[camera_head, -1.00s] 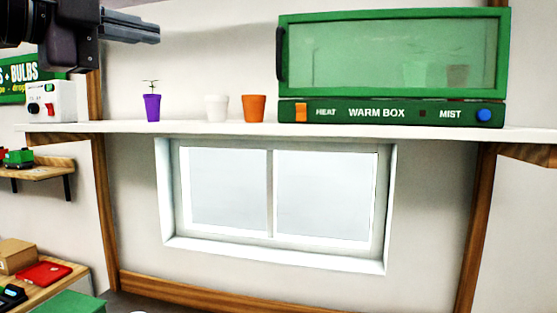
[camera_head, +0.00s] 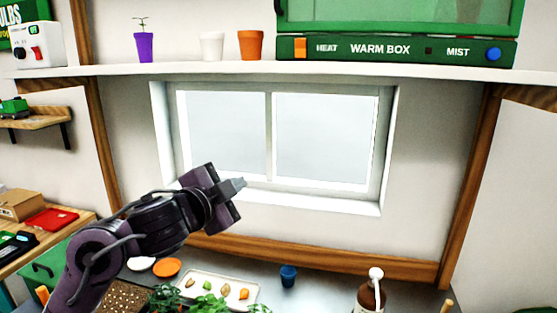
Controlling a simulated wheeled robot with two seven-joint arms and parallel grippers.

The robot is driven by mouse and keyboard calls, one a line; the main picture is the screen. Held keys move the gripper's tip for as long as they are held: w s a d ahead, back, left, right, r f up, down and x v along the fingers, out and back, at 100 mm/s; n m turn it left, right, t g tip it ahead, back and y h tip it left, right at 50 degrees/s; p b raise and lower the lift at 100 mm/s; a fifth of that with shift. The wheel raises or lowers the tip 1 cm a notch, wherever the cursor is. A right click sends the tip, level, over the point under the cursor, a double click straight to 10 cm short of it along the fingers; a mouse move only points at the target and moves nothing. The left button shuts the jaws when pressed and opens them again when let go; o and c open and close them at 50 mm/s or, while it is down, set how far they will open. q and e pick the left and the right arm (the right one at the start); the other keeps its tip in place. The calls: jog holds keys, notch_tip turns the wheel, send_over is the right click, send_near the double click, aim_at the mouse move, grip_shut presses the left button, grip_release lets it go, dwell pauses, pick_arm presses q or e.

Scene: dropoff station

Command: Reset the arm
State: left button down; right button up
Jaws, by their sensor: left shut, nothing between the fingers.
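My left arm comes in from the lower left. Its left gripper (camera_head: 236,187) is shut and empty, held in the air in front of the window, above the grey bench. It points to the right and touches nothing that I can see. My right gripper is not in view.
The shelf (camera_head: 180,70) holds a purple pot (camera_head: 145,47), a white pot (camera_head: 212,46), an orange pot (camera_head: 250,45) and the green warm box (camera_head: 400,50). Below are a tray (camera_head: 218,276), a blue cup (camera_head: 288,276), a bottle (camera_head: 369,294) and leafy plants (camera_head: 166,298).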

pick_arm(q)
jog(key=s+a+f+n+g+y, duration=0.25)
jog(key=s+f+n, duration=0.2)
jog(key=f, duration=0.75)
jog(key=s+a+f+n+g+y, duration=0.25)
jog(key=s+f+n, duration=0.2)
jog(key=f, duration=0.65)
jog(key=s+a+f+n+g+y, duration=0.1)
jog(key=s+a+f+n+g, duration=0.25)
jog(key=s+f, duration=0.55)
jog(key=s+a+f+n+g+y, duration=0.1)
jog(key=s+a+f+n+g, duration=0.25)
jog(key=s, duration=0.85)
notch_tip(320, 180, down, 33)
jog(key=d+m+g+b, duration=0.1)
jog(key=m+b, duration=0.1)
jog(key=b, duration=0.2)
jog(key=s+a+f+g+b, duration=0.1)
jog(key=s+a+f+b, duration=0.2)
jog(key=s+f, duration=1.8)
notch_tip(320, 180, down, 3)
jog(key=shift+a+r, duration=0.1)
jog(key=shift+a, duration=0.2)
